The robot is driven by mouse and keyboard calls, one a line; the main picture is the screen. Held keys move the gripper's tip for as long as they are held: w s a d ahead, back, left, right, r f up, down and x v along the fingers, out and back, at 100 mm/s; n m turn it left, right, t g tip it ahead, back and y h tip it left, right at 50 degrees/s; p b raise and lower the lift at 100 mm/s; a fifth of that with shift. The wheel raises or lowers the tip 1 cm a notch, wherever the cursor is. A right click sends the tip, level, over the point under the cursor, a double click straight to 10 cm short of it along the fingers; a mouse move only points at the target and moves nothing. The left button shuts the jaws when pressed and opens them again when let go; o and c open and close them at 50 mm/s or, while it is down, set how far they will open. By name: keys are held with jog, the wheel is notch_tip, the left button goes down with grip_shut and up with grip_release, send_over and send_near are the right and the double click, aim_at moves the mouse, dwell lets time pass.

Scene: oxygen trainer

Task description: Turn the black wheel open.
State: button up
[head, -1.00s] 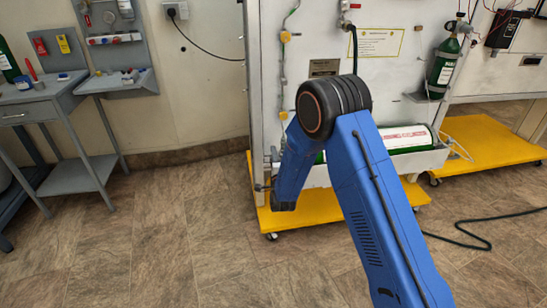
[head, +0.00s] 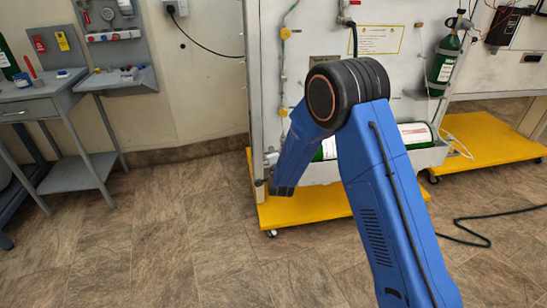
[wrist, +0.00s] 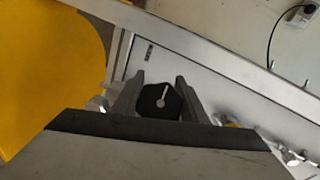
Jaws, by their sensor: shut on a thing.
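The black wheel (wrist: 150,101) shows in the wrist view as a dark, faceted knob with a pale round centre and a short pale line pointing up and slightly right. My gripper (wrist: 158,92) has one finger on each side of the wheel and is shut on it. The wheel sits by a grey metal frame of the trainer. In the head view my blue arm reaches down to the lower left corner of the trainer panel (head: 400,80). The wheel and my fingers are hidden there.
A yellow wheeled base (head: 320,206) carries the trainer, with a green and white cylinder (head: 416,135) lying low on it. A green bottle (head: 441,66) hangs at the right. A grey workbench (head: 40,105) stands at the left. A black cable (head: 470,239) lies on the otherwise clear floor.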

jog(key=shift+f, duration=0.1)
jog(key=o, duration=1)
jog(key=shift+o, duration=0.2)
jog(key=v, duration=1.7)
jog(key=shift+s, duration=0.25)
